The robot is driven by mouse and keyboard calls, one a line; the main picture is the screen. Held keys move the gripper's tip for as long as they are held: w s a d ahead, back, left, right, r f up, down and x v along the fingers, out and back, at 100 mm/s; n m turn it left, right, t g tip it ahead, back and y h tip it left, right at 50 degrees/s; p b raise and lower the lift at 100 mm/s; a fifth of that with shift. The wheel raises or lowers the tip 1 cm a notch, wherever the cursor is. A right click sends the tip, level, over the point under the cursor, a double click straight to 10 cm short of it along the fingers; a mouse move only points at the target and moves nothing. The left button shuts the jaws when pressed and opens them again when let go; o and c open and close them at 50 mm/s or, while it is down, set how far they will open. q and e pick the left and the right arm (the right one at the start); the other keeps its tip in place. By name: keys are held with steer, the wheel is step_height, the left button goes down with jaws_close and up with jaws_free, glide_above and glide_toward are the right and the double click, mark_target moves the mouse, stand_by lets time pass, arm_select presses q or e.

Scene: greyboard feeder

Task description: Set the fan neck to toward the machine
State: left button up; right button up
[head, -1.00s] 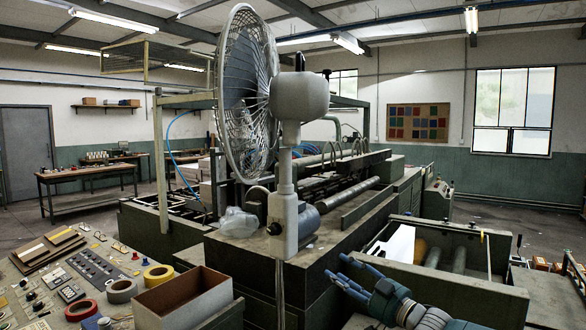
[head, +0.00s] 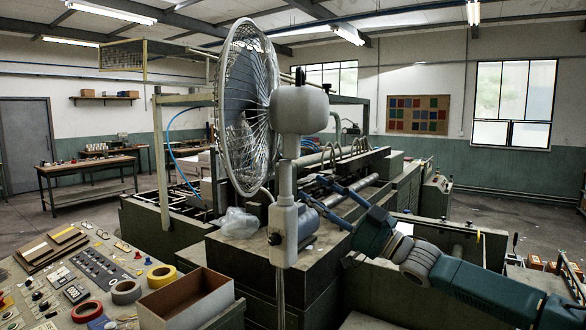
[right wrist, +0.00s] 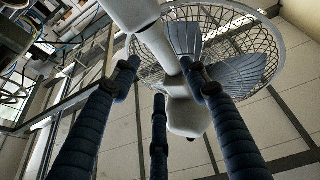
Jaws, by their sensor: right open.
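The fan in the head view has a round wire cage (head: 247,107) facing left and a grey motor housing (head: 300,109). My left gripper is out of view.
The machine (head: 265,260) lies under and behind the fan. A crumpled clear bag (head: 238,222) lies left of the post.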

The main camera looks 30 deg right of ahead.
mark_target(286, 182)
steer(key=p+x, duration=0.6)
steer(key=x, duration=0.1)
steer(key=shift+w+a+r, duration=0.1)
steer(key=shift+w+a, duration=0.1)
steer(key=shift+w, duration=0.05)
steer(key=shift+c, duration=0.3)
steer(key=c, duration=0.8)
steer(key=shift+c, duration=0.2)
